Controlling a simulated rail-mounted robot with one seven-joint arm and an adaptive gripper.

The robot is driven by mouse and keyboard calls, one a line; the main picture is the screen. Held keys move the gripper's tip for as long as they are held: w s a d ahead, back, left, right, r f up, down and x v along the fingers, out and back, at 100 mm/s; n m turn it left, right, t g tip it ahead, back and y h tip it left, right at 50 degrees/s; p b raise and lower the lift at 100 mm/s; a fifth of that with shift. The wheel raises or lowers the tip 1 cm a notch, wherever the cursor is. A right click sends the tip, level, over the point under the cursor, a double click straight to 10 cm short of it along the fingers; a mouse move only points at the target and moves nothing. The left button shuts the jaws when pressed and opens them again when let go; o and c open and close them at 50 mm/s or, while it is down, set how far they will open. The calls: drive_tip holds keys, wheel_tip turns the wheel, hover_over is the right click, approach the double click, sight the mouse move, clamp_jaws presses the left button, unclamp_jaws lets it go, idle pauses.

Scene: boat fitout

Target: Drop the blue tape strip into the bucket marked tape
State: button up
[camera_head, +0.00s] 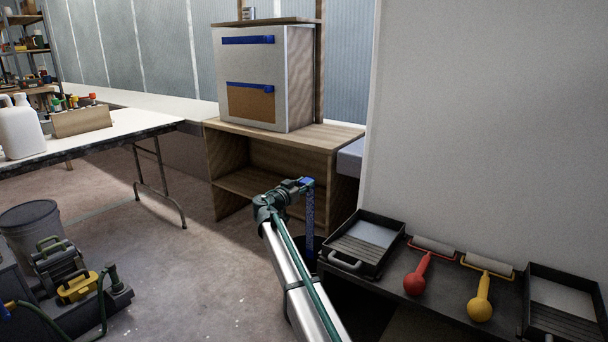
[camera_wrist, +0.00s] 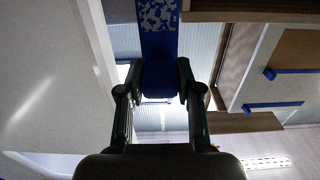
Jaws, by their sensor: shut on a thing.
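My gripper (camera_head: 303,184) is shut on one end of the blue tape strip (camera_head: 310,215), in front of the wooden cabinet. The strip hangs straight down, with a speckled pale pattern on it. In the wrist view the strip (camera_wrist: 160,50) runs between the two fingers of my gripper (camera_wrist: 160,82), with pale flecks along its far part. A dark, round bucket-like container (camera_head: 302,243) stands on the floor below the strip, partly hidden by my arm. No tape marking is readable on it, and I cannot tell whether the strip's lower end is inside its rim.
Two blue tape strips (camera_head: 248,40) (camera_head: 250,86) remain on the white box above the wooden cabinet (camera_head: 285,145). Paint trays (camera_head: 362,243) and red and yellow rollers (camera_head: 418,275) lie at right beside a large white panel (camera_head: 490,120). A grey bin (camera_head: 32,222) stands left.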

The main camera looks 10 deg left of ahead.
wheel_tip(320, 180, down, 22)
drive_tip(key=shift+r+b, duration=0.1)
drive_tip(key=shift+b, duration=0.3)
idle(0.3)
drive_tip(key=o, duration=1.8)
drive_tip(key=b, duration=0.4)
approach(310, 230)
drive_tip(key=shift+s+a+r, duration=0.15)
drive_tip(key=shift+s+a, duration=0.25)
drive_tip(key=shift+s, duration=0.15)
drive_tip(key=shift+r, duration=0.1)
